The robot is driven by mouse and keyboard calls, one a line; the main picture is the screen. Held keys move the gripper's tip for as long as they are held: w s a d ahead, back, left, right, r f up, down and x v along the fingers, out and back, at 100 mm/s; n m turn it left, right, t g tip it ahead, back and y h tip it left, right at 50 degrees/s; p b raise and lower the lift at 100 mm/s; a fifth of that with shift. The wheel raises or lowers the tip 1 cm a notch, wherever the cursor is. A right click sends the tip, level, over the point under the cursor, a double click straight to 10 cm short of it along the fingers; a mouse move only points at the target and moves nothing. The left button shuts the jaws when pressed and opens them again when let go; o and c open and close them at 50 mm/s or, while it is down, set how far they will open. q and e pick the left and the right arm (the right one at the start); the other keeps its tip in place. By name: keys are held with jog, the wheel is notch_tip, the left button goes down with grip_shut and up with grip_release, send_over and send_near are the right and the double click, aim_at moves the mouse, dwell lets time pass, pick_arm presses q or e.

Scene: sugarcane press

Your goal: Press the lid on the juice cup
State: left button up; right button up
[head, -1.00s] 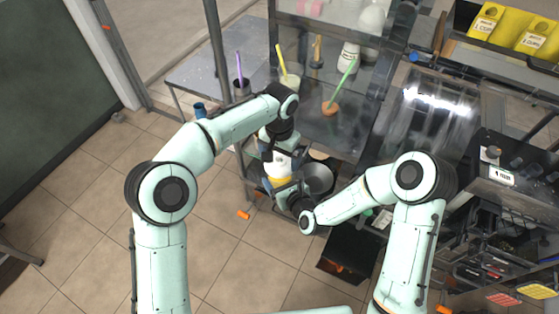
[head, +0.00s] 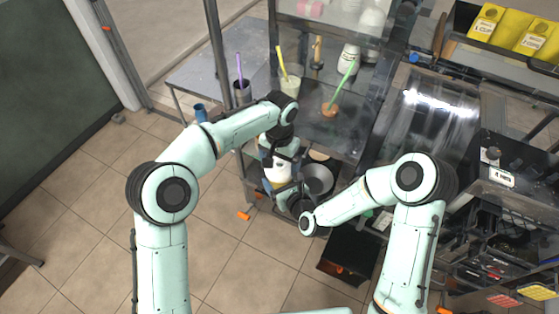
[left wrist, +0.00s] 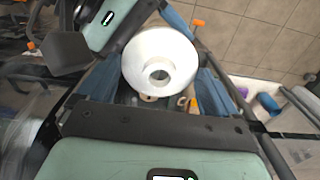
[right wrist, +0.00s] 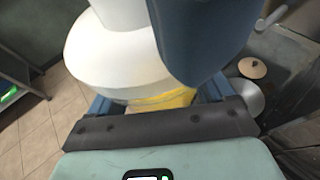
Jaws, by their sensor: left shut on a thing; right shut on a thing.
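A white domed lid (left wrist: 160,60) with a round raised neck sits between the blue fingers of my left gripper (left wrist: 155,78), which is shut on it. In the right wrist view the lid (right wrist: 115,60) is directly over the yellow juice cup (right wrist: 165,99). My right gripper (right wrist: 160,103) is shut around the cup, below the lid. A blue finger of the left gripper hides part of the lid there. In the head view the left gripper (head: 281,172) is above the cup, near the right one. Whether the lid is fully seated on the rim cannot be told.
A glass-fronted metal stand (head: 335,130) behind holds a cup with a yellow straw (head: 290,86) and a brown cup with a green straw (head: 330,110). A dark cup with a purple straw (head: 242,92) stands at the left. Open tiled floor (head: 235,265) lies in front.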

pick_arm(q)
jog(key=shift+f, duration=0.75)
jog(key=o, duration=0.6)
jog(key=shift+o, duration=0.2)
notch_tip(320, 180, up, 12)
dwell(0.4)
